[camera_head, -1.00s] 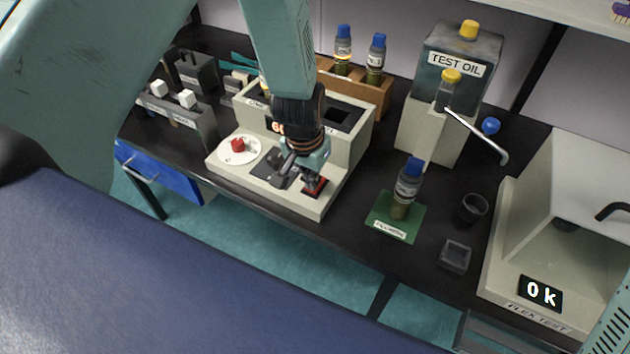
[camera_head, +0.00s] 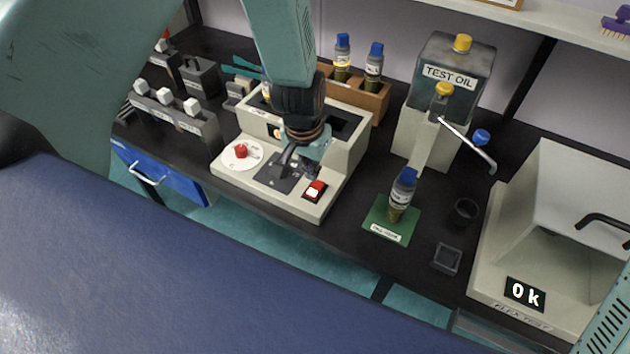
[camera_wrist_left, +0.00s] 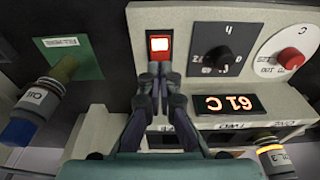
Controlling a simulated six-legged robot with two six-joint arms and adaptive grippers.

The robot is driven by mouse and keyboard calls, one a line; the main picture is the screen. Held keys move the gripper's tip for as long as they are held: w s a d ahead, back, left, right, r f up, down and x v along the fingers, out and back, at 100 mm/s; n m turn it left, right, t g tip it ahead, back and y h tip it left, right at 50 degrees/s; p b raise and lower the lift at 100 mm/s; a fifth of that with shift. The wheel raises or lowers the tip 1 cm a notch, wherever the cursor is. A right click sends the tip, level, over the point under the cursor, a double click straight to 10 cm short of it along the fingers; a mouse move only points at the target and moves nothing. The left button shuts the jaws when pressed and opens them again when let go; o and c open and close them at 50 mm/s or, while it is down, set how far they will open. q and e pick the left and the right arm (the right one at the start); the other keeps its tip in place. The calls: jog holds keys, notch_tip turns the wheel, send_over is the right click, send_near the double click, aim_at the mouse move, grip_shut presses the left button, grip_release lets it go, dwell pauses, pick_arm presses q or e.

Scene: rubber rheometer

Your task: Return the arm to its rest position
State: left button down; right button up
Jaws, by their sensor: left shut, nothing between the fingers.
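My left gripper (camera_head: 300,170) is shut and empty, just over the front panel of the beige heater machine (camera_head: 348,155) in the head view. The machine's red rocker switch (camera_head: 315,190) is uncovered and glows pale. In the left wrist view the lit switch (camera_wrist_left: 159,44) lies just beyond the closed fingertips (camera_wrist_left: 160,72); whether they touch it I cannot tell. A dial with a red knob (camera_head: 241,152) sits at the panel's left. A lit display (camera_wrist_left: 227,104) shows in the wrist view. My left arm comes down from above and hides part of the machine. My right gripper is not in view.
A blue-capped bottle (camera_head: 402,194) stands on a green mat (camera_head: 380,232) right of the machine. The test oil tank (camera_head: 450,80) with its lever and the flex tester (camera_head: 560,230) are further right. Bottles stand in a wooden rack (camera_head: 365,100) behind.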

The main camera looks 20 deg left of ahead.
pick_arm(q)
jog(key=shift+r+p, duration=0.45)
jog(key=shift+r, duration=0.35)
jog(key=shift+f, duration=0.1)
jog(key=shift+w, duration=0.1)
jog(key=s+a+f+n+g+b, duration=0.1)
jog(key=s+f+b, duration=1.4)
jog(key=s+f, duration=1)
jog(key=s, duration=0.4)
jog(key=shift+a+f+g, duration=0.3)
jog(key=shift+f+g, duration=0.05)
jog(key=shift+g, duration=0.05)
